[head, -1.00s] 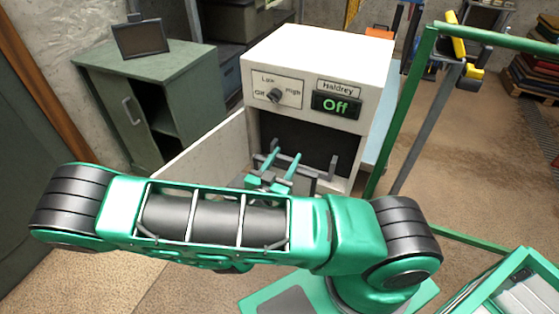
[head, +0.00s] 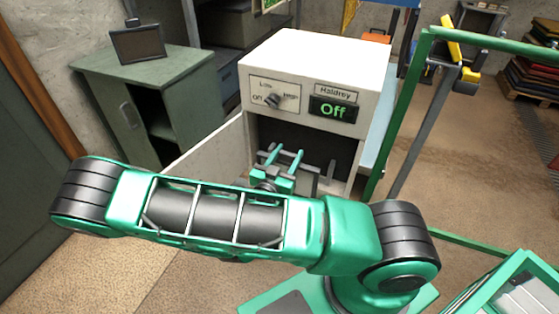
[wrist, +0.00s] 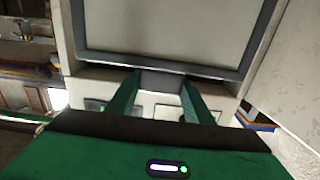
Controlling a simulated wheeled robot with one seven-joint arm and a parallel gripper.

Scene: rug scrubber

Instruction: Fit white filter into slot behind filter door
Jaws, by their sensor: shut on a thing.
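The filter (wrist: 170,28) is a pale panel in a dark grey frame. It fills the upper middle of the wrist view. My gripper (wrist: 160,82) is shut on the frame's near edge. In the head view my gripper (head: 286,156) is at the dark slot opening (head: 332,142) in the front of the white machine (head: 330,65). My arm hides the lower part of the opening and most of the filter there. I cannot tell how far in the filter is. The filter door (head: 205,155) stands open on the left; it shows at the right in the wrist view (wrist: 290,70).
The machine has a knob (head: 272,100) and a display (head: 334,109) reading "Off". A green cabinet (head: 150,95) stands to the left. A green frame post (head: 400,115) is close on the right. Open floor lies beyond it.

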